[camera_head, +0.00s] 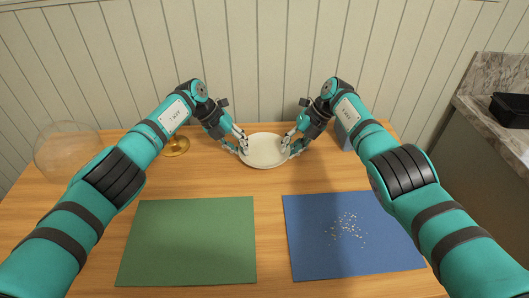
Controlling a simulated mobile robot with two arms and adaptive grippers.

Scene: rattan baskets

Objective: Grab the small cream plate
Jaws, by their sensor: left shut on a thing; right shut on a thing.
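The small cream plate (264,151) is round and sits at the far middle of the wooden table, between my two grippers. My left gripper (243,146) is shut on its left rim. My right gripper (287,146) is shut on its right rim. The fingers cover small parts of the rim on both sides. I cannot tell whether the plate rests on the table or is slightly raised.
A green mat (190,240) lies front left, and a blue mat (305,245) with pale specks lies front right. A gold-coloured base (177,148) and a clear rounded thing (65,150) stand at left. A grey box (342,137) is partly behind my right arm. A panelled wall (265,60) closes the back.

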